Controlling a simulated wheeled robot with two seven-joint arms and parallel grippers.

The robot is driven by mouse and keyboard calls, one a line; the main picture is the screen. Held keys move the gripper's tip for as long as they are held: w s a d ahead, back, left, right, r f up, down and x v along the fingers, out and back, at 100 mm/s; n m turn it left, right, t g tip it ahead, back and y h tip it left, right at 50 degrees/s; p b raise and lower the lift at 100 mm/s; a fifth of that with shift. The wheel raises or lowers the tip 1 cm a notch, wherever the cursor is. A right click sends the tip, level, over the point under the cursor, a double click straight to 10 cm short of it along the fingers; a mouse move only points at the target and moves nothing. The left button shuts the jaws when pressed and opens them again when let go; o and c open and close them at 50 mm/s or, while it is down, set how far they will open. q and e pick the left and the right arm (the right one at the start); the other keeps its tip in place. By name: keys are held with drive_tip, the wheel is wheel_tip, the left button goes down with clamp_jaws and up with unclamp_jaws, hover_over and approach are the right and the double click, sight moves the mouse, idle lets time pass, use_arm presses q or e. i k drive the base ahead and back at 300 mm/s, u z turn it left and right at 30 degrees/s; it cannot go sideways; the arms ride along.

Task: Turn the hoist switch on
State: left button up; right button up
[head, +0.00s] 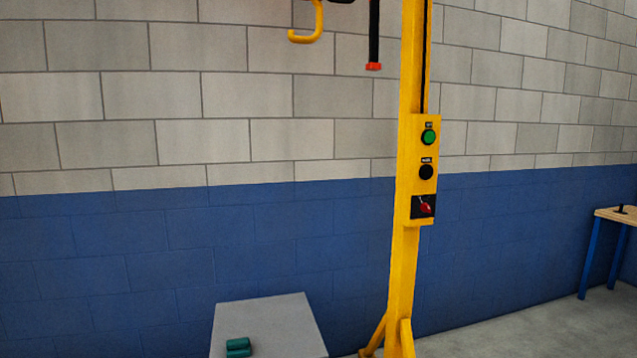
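A yellow control box (405,190) is mounted on the yellow hoist post (403,290). On its face are a green button (429,137) at the top, a black button (426,172) below it, and a red rotary switch (424,207) on a dark plate at the bottom. The red handle appears tilted; its on and off marks are too small to read. Neither of my grippers shows in the head view.
A yellow hook (308,28) and a black hanging piece with a red end (374,66) hang at the top. A grey surface (270,318) with green items (238,346) is at the bottom. A blue-legged table (590,250) stands at the right. Floor right of the post is clear.

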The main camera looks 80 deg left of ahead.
sight(423, 206)
drive_tip(key=z, duration=1)
drive_tip(key=i, duration=1.25)
drive_tip(key=u, duration=4.85)
